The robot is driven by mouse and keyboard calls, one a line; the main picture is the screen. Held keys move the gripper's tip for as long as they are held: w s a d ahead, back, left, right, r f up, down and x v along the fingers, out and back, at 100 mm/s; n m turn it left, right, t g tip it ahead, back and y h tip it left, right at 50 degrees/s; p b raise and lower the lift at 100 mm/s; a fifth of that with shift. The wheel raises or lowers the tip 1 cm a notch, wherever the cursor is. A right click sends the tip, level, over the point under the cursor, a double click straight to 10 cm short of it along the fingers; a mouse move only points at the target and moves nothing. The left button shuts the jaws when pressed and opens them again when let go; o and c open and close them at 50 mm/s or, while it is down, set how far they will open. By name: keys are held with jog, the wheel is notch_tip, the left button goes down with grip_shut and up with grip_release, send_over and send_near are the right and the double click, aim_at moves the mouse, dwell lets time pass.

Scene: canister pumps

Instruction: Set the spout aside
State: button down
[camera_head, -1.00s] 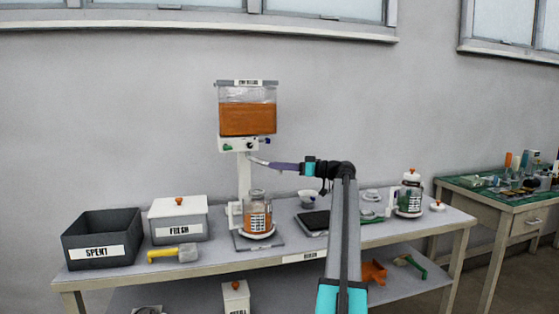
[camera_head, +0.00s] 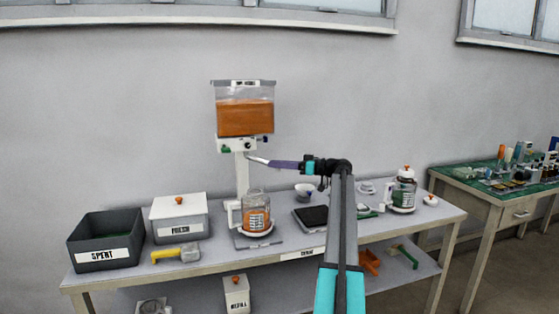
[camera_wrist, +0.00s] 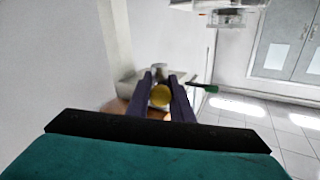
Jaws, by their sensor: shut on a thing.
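A thin pale grey bent tube, the spout (camera_head: 257,160), shows in the head view below the dispenser's white valve block (camera_head: 238,145). Its left end is in front of or beside the white column (camera_head: 242,178); I cannot tell whether it touches. My gripper (camera_head: 278,164), with purple fingers, is shut on the spout's right end and reaches in from the right. In the wrist view the two dark purple fingers (camera_wrist: 161,95) close around a round yellow part (camera_wrist: 160,95), with a blurred grey piece beyond it. The dispenser tank (camera_head: 244,110) holds orange stuff above.
A jar (camera_head: 256,212) stands below the spout on the bench. A SPENT bin (camera_head: 105,255), a FRESH box (camera_head: 179,229) and a yellow-handled tool (camera_head: 175,254) are to the left. A black pad (camera_head: 311,217), small bowl (camera_head: 305,189) and lidded jar (camera_head: 403,188) are to the right.

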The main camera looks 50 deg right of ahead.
jog(key=shift+s+f, duration=0.15)
jog(key=shift+f, duration=0.15)
jog(key=c, duration=1.6)
grip_release()
jog(key=shift+d, duration=0.15)
jog(key=shift+o, duration=0.2)
jog(key=shift+r, duration=0.15)
jog(key=p+v, duration=0.2)
jog(key=v, duration=1.1)
jog(key=shift+s+d, duration=0.2)
